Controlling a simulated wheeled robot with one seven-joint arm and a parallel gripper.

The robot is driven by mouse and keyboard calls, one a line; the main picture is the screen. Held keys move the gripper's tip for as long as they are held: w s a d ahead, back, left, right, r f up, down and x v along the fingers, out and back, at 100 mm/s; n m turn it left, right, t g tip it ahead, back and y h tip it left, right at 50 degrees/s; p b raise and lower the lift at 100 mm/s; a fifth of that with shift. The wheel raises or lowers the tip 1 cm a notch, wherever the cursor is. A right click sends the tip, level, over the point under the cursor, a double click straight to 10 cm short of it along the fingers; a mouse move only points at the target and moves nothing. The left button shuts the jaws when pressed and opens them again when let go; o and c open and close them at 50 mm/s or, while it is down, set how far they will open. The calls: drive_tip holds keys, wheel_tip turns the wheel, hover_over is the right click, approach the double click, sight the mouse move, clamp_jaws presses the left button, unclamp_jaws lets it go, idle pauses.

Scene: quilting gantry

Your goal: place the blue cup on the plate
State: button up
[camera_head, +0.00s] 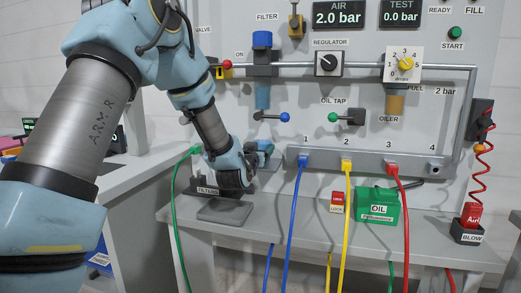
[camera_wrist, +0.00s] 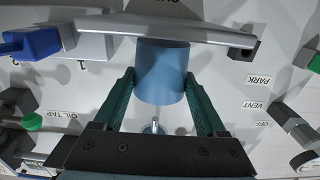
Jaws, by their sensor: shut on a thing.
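The blue cup (camera_wrist: 160,75) is between the two green fingers of my gripper (camera_wrist: 162,88) in the wrist view, and the fingers are shut on it. In the head view the cup (camera_head: 265,146) shows in part beside my gripper (camera_head: 256,161), in front of the panel and left of the manifold; my wrist hides much of the grip. A flat dark grey plate (camera_head: 224,212) lies on the bench below my wrist, its top empty where visible. The cup is held above the bench, apart from the plate.
The manifold (camera_head: 370,161) with blue, yellow and red hoses is close right of my gripper. A FILTERS-labelled holder (camera_head: 208,190) stands behind the plate. A green hose (camera_head: 178,220) hangs to the left. A green OIL box (camera_head: 377,206) stands farther right.

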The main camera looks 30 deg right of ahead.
drive_tip(key=shift+w+d+f, duration=0.1)
drive_tip(key=shift+f, duration=0.3)
drive_tip(key=shift+f, duration=0.2)
drive_tip(key=o, duration=1.3)
drive_tip(key=shift+r, duration=0.1)
